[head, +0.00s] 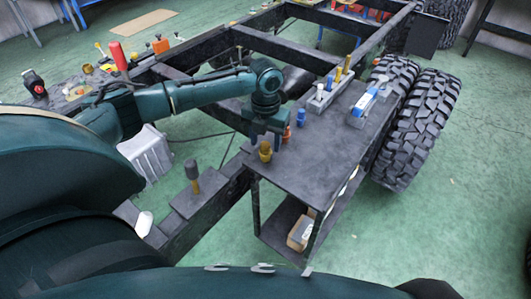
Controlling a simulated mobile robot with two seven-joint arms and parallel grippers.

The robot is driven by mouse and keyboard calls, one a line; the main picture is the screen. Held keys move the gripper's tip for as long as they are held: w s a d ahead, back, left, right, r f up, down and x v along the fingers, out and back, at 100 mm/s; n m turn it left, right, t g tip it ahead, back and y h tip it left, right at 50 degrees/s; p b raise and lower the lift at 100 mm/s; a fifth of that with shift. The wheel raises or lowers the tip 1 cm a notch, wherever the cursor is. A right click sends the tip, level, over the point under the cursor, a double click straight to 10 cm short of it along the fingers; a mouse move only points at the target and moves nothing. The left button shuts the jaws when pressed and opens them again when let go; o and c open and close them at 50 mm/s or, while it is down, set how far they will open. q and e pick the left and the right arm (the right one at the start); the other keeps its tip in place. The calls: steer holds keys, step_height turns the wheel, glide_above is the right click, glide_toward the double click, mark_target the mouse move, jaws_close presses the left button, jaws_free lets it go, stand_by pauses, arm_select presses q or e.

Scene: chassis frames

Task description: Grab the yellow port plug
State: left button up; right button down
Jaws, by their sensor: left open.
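A yellow plug (265,153) stands upright near the left front edge of the dark table (325,165). My left gripper (267,138) points down right over the plug, with its fingers close to the plug's top. It is open; whether a finger touches the plug cannot be told at this size. My right gripper is out of view.
An orange plug (287,133) and a blue plug (301,117) stand just right of the gripper. Grey holders (318,103) with upright pieces and a blue-white item (364,104) lie farther back. Tyres (418,125) border the right side. The table's front is clear.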

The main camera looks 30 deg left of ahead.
arm_select(q)
step_height(320, 180, down, 2)
steer(key=c, duration=1.1)
